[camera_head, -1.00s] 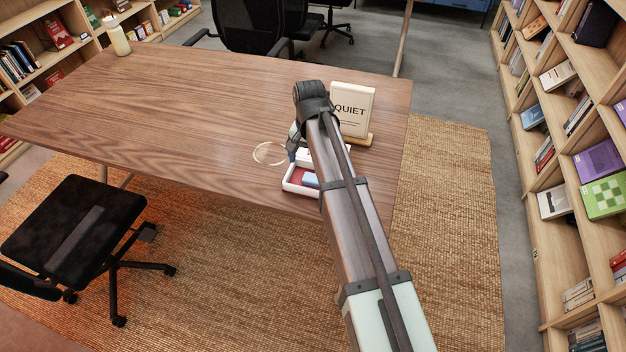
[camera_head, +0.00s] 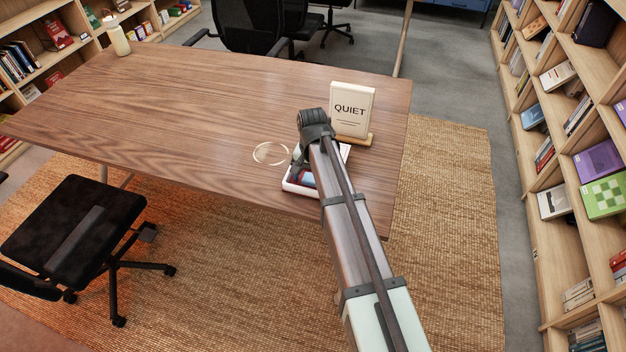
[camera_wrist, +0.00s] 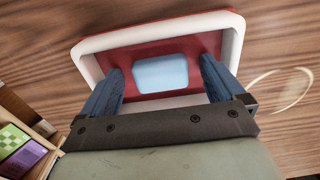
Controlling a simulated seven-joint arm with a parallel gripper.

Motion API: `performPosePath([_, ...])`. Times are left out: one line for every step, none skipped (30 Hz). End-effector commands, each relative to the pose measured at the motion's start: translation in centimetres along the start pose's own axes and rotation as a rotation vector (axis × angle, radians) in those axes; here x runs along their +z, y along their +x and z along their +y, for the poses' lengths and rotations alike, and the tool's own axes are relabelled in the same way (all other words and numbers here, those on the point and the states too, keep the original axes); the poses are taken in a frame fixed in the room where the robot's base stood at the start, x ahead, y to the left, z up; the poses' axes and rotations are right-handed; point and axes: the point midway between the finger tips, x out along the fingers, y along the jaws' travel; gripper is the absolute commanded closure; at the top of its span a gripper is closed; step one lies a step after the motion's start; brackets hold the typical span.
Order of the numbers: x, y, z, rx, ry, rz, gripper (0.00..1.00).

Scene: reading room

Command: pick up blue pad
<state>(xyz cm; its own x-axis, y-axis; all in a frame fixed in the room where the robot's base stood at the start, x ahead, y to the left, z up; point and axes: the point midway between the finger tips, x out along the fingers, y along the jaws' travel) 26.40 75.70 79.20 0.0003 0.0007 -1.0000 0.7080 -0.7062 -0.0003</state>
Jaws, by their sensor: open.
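The blue pad (camera_wrist: 160,73) is a light blue rounded block. It lies on the red floor of a white-walled tray (camera_wrist: 92,66) in the wrist view. My gripper (camera_wrist: 162,75) is open, with one dark blue finger on each side of the pad and a gap to it on both sides. How high the fingertips are above the tray floor I cannot tell. In the head view the tray (camera_head: 299,190) sits near the table's front edge, and my arm hides much of it and the pad.
The tray stands on a wooden table (camera_head: 190,110). A "QUIET" sign (camera_head: 351,108) stands just behind my gripper. A pale ring (camera_head: 270,153) lies left of the tray. A bottle (camera_head: 116,36) stands at the far left corner. The table's left and middle are clear.

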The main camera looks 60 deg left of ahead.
Motion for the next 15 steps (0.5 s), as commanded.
performPosePath([0.0, -0.03, -0.01, 0.0, 0.0, 0.0, 0.04])
performPosePath([0.0, -0.03, -0.01, 0.0, 0.0, 0.0, 0.04])
performPosePath([0.0, -0.04, -0.01, 0.0, 0.0, 0.0, 0.04])
performPosePath([0.0, -0.05, -0.01, 0.0, 0.0, 0.0, 0.06])
performPosePath([0.0, -0.05, -0.01, 0.0, 0.0, 0.0, 0.09])
performPosePath([0.0, -0.05, -0.01, 0.0, 0.0, 0.0, 0.13])
performPosePath([0.0, -0.05, -0.01, 0.0, 0.0, 0.0, 0.16])
performPosePath([0.0, -0.06, -0.01, 0.0, 0.0, 0.0, 0.19])
performPosePath([0.0, -0.06, -0.01, 0.0, 0.0, 0.0, 0.22])
performPosePath([0.0, -0.06, -0.01, 0.0, 0.0, 0.0, 0.25])
performPosePath([0.0, -0.06, -0.01, 0.0, 0.0, 0.0, 0.28])
performPosePath([0.0, -0.07, -0.01, 0.0, 0.0, 0.0, 0.32])
performPosePath([0.0, -0.07, -0.01, 0.0, 0.0, 0.0, 0.35])
performPosePath([0.0, -0.07, -0.01, 0.0, 0.0, 0.0, 0.38])
performPosePath([0.0, -0.07, -0.01, 0.0, 0.0, 0.0, 0.42])
